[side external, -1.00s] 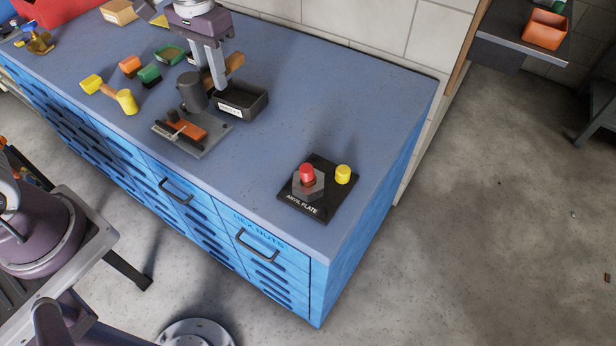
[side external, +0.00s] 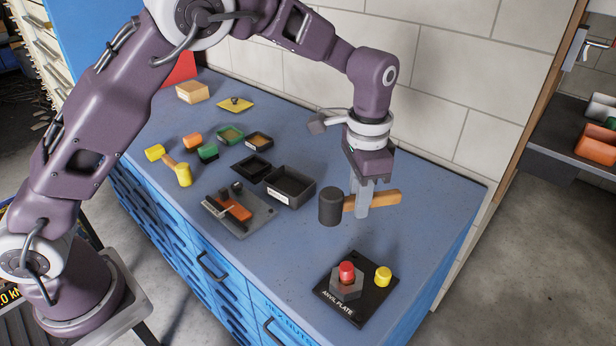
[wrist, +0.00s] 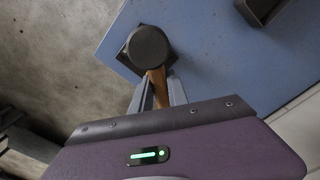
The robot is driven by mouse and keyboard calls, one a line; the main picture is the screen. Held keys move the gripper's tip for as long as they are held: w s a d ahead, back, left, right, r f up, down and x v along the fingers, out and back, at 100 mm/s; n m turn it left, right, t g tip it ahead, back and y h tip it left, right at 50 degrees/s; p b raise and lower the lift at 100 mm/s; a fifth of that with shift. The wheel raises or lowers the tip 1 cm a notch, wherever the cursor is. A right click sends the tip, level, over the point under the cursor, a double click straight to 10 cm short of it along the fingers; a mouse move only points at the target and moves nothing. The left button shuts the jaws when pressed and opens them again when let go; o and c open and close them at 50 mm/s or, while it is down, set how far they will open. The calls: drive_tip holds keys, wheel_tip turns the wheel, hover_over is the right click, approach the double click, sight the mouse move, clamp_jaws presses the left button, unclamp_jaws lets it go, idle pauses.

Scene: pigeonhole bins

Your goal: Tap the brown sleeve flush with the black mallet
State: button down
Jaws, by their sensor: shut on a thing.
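The black mallet has a dark cylindrical head (side external: 330,206) and a light-brown wooden handle (side external: 386,201). My gripper (side external: 362,212) is shut on the handle and holds the mallet above the bench, behind the anvil plate (side external: 338,311) in the side view. In the wrist view the mallet head (wrist: 148,46) covers most of the dark plate and hides the block and cylinder.
A yellow cylinder (side external: 383,275) stands on the plate's right. A grey fixture (side external: 250,222) with an orange piece, an open black bin (side external: 289,188) and a yellow-ended mallet (side external: 183,175) lie to the left. Several small bins stand farther back. The bench's front edge is close to the plate.

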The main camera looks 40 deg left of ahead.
drive_tip(key=d+f+m, duration=0.2)
drive_tip(key=d+f, duration=0.3)
drive_tip(key=shift+s+d, duration=0.25)
drive_tip(key=shift+d, duration=0.15)
drive_tip(key=shift+a+f, duration=0.1)
drive_tip(key=shift+f, duration=0.1)
idle(0.6)
drive_tip(key=shift+f, duration=0.2)
idle(0.8)
drive_tip(key=shift+f, duration=0.2)
idle(0.7)
